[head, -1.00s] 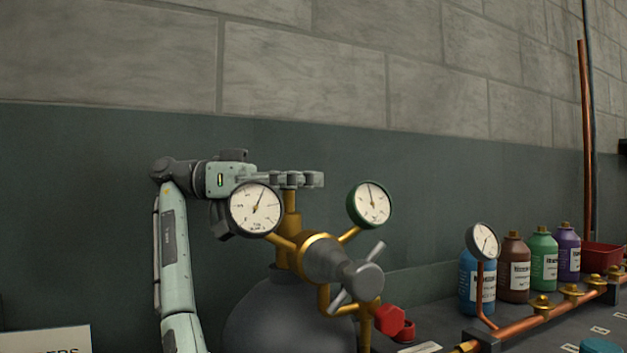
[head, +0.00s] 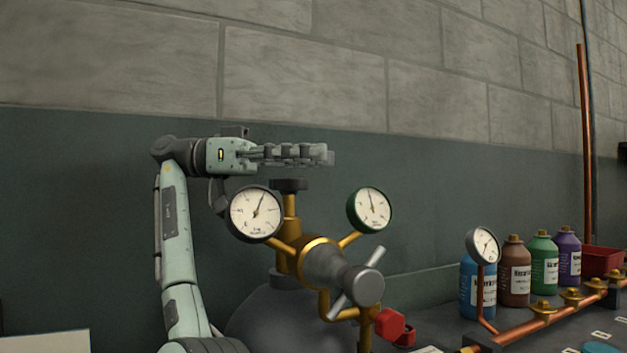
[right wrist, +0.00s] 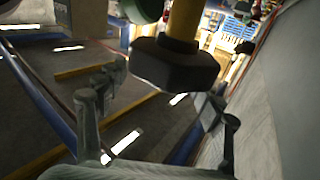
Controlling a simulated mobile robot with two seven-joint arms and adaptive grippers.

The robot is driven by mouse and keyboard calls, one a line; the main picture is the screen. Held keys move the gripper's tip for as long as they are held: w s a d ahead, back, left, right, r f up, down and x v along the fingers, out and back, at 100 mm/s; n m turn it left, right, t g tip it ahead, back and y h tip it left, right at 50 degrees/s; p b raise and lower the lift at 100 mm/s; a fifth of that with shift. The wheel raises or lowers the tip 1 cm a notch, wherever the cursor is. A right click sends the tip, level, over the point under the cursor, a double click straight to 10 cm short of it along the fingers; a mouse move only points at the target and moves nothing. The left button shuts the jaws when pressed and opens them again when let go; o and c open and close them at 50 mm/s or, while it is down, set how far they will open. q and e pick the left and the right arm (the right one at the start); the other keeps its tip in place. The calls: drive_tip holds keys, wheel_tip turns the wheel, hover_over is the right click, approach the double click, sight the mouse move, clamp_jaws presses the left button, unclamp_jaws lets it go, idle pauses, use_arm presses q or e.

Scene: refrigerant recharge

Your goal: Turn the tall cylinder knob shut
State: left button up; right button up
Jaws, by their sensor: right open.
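The tall grey cylinder (head: 275,318) stands below the twin gauges. A brass valve stem rises from it, topped by a dark knob (head: 289,185), which shows as a dark faceted block in the right wrist view (right wrist: 175,66). My right gripper (head: 322,154) is level and open, a little above the knob and apart from it. My left gripper is not in view.
A left gauge (head: 255,212) and a right gauge (head: 370,210) flank the stem, with a T-handled regulator (head: 362,285) in front. A red knob (head: 389,324) sits lower right. Several bottles (head: 515,272) and a copper pipe (head: 540,318) stand right.

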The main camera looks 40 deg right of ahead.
wheel_tip(320, 180, up, 6)
drive_tip(key=shift+f, duration=0.1)
idle(0.7)
